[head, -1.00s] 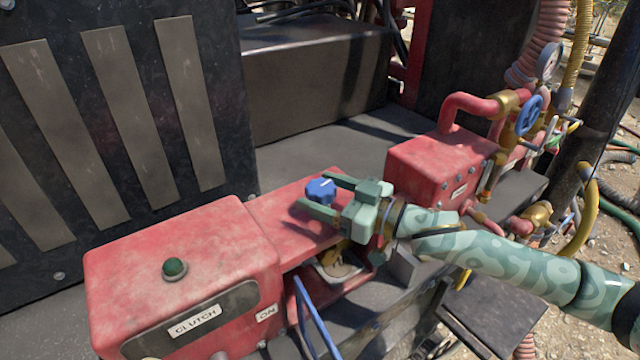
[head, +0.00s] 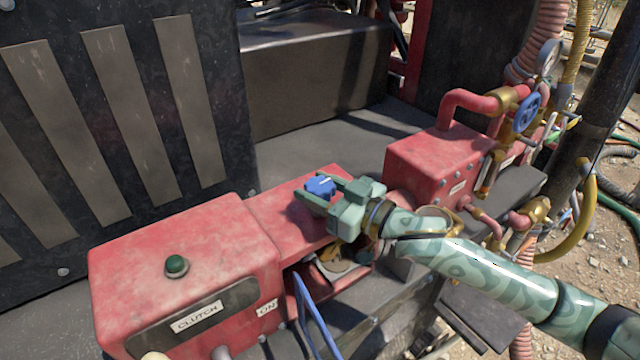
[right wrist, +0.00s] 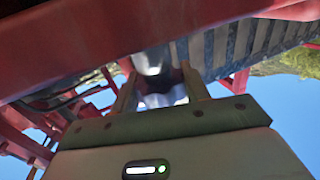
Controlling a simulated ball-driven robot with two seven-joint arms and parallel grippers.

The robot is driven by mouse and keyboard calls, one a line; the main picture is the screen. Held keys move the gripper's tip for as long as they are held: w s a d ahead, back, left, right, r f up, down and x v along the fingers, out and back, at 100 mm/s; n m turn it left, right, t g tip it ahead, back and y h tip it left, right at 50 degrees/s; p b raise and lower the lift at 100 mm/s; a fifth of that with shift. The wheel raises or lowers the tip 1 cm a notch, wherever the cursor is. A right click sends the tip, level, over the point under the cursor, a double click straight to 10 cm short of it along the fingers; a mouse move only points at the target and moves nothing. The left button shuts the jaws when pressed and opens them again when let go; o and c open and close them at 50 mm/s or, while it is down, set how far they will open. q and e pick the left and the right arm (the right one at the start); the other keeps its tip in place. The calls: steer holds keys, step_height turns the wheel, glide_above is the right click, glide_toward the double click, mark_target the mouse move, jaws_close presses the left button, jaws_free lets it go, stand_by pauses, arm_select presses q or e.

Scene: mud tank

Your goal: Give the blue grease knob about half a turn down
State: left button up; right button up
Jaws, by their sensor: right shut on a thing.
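The blue grease knob (head: 320,186) has a white pointer mark and stands on the flat top of the red housing (head: 285,215). My right gripper (head: 330,194) reaches in from the right, with its green fingers on either side of the knob, shut on it. In the right wrist view the two fingers (right wrist: 154,92) close around a pale, shadowed shape, and the knob's colour cannot be made out there. The white mark on the knob points to the right and slightly up in the head view. My left gripper is not in view.
A blue lever (head: 315,315) rises in front. A red valve block (head: 435,165) with a blue handwheel (head: 527,112) stands to the right, close to my right arm.

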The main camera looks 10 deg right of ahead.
steer(key=shift+r, duration=0.1)
steer(key=o, duration=1)
steer(key=shift+b+v, duration=1.9)
steer(key=shift+v, duration=6.3)
steer(key=shift+s+a, duration=0.1)
